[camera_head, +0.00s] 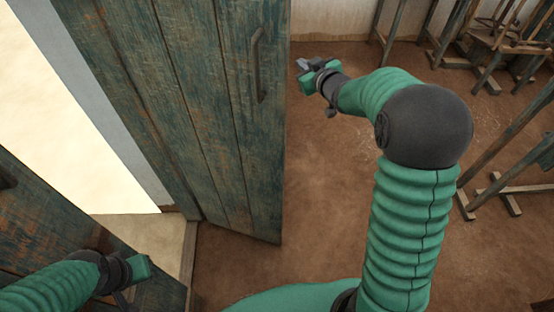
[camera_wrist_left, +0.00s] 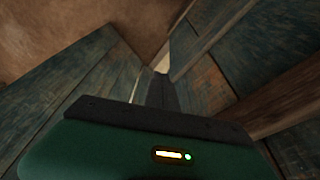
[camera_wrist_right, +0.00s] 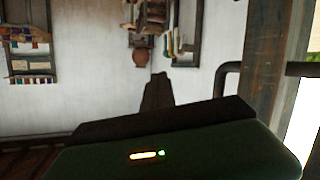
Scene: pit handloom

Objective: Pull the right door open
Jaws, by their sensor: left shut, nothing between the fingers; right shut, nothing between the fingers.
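The right door (camera_head: 190,100) is blue-green weathered planks and stands swung open at the upper left of the head view. Its dark bar handle (camera_head: 257,65) is upright near the free edge. My right gripper (camera_head: 303,66) is shut and empty, just right of that edge and apart from the handle. The right wrist view shows its shut fingers (camera_wrist_right: 158,90), with the door edge (camera_wrist_right: 264,60) and a curved handle (camera_wrist_right: 229,78) at right. My left gripper (camera_head: 142,268) is shut and empty over the left door (camera_head: 60,215); its fingers (camera_wrist_left: 160,90) show in the left wrist view.
Bright light fills the doorway between the doors. Wooden loom frames (camera_head: 490,50) stand at the upper right on the brown earth floor (camera_head: 300,200). A white wall (camera_wrist_right: 60,100) with hanging racks shows in the right wrist view.

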